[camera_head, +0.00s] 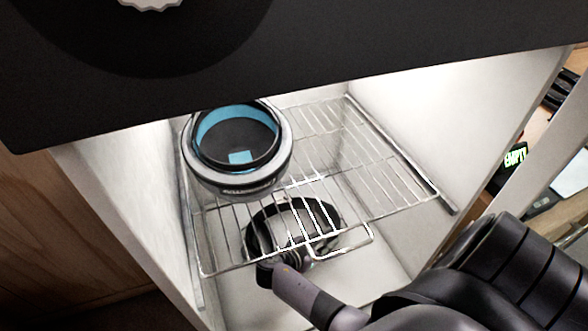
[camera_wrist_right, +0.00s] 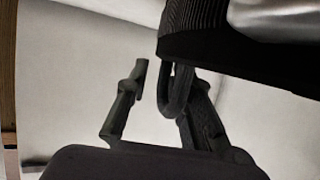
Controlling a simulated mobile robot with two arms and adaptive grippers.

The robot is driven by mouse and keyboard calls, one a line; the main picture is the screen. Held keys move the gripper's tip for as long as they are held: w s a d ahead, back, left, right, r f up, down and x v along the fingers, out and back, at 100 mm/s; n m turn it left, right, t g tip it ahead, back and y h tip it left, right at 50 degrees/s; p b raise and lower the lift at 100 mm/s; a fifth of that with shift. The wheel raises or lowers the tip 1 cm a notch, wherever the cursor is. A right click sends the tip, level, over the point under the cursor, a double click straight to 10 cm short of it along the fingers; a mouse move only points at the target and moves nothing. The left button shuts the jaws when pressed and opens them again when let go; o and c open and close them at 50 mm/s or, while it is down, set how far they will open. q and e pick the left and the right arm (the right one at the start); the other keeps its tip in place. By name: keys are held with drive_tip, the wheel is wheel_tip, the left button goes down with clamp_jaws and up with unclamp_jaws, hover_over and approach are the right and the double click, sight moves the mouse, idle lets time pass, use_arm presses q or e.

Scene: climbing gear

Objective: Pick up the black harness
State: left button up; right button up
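A black harness (camera_head: 262,228) with silvery metal parts lies low in the white cabinet, seen partly through the wire rack. My right gripper (camera_head: 268,268) reaches in from the lower right to its near side; its fingers are hard to make out there. In the right wrist view the gripper (camera_wrist_right: 160,80) has its fingers apart. A dark loop (camera_wrist_right: 178,92) hangs from the ribbed black underside of the harness (camera_wrist_right: 215,45), close beside the right finger. Whether they touch is unclear. My left gripper is not in view.
A round grey-and-black item with a blue inside (camera_head: 236,172) sits on the wire rack (camera_head: 395,190), above and behind the harness. The cabinet's white side walls (camera_head: 130,190) stand close on both sides. A black panel (camera_head: 300,45) overhangs the top. The cabinet floor (camera_head: 375,275) is bare to the right.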

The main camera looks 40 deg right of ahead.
clamp_jaws()
idle(0.8)
